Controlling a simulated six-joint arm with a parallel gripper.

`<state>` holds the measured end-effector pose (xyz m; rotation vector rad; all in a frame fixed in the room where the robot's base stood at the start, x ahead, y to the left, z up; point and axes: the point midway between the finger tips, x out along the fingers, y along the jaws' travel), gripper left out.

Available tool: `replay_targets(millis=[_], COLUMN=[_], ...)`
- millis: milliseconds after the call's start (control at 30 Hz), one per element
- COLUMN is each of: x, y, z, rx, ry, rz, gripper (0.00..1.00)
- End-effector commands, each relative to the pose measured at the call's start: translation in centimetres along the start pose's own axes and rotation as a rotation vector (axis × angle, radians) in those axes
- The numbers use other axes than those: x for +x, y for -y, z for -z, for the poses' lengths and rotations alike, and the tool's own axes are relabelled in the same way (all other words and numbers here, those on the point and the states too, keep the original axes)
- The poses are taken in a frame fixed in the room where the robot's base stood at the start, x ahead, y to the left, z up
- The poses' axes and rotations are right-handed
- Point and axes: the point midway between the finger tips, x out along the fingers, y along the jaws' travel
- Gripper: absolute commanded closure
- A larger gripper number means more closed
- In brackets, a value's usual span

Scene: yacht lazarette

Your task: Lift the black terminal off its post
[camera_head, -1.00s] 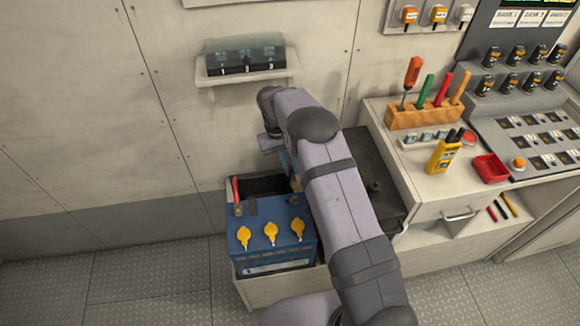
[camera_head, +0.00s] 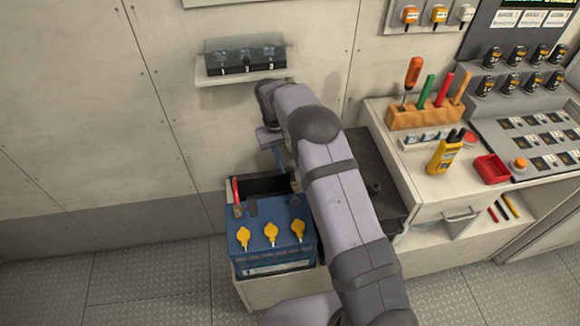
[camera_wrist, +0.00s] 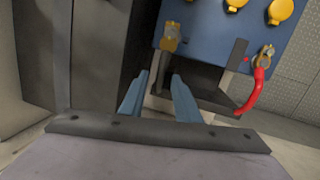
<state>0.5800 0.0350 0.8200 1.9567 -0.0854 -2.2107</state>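In the wrist view, a brass-coloured clamp (camera_wrist: 170,38) sits at the battery's near corner, on the side without the red cable. It appears to be the black terminal on its post, though no black marking is clear on it. The fingertips are short of the clamp in the picture.
The other terminal (camera_wrist: 264,55) carries a red cable (camera_wrist: 252,95). A dark box (camera_head: 372,178) stands right of the battery, close to my arm. A wall shelf (camera_head: 240,77) is behind my wrist. The bench at right holds tools and a yellow meter (camera_head: 444,156).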

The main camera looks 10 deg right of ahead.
Motion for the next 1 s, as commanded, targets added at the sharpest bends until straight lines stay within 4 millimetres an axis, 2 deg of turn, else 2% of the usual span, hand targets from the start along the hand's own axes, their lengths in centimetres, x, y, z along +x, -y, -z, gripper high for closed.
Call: replay_targets(millis=[200,400,800,933,1000], x=[-3.0,-4.9,-5.3,-5.4,-6.3], y=[0.0,0.0,-0.1,-1.5,-3.5], z=[0.1,0.1,0.0,0.1,0.2], rx=[-0.001,-0.001,0.0,0.026,0.064], ry=[-0.004,-0.002,-0.001,-0.002,-0.018], rz=[0.0,-0.001,-0.001,0.003,0.008], gripper=[0.71,0.71,0.71,0.71,0.71])
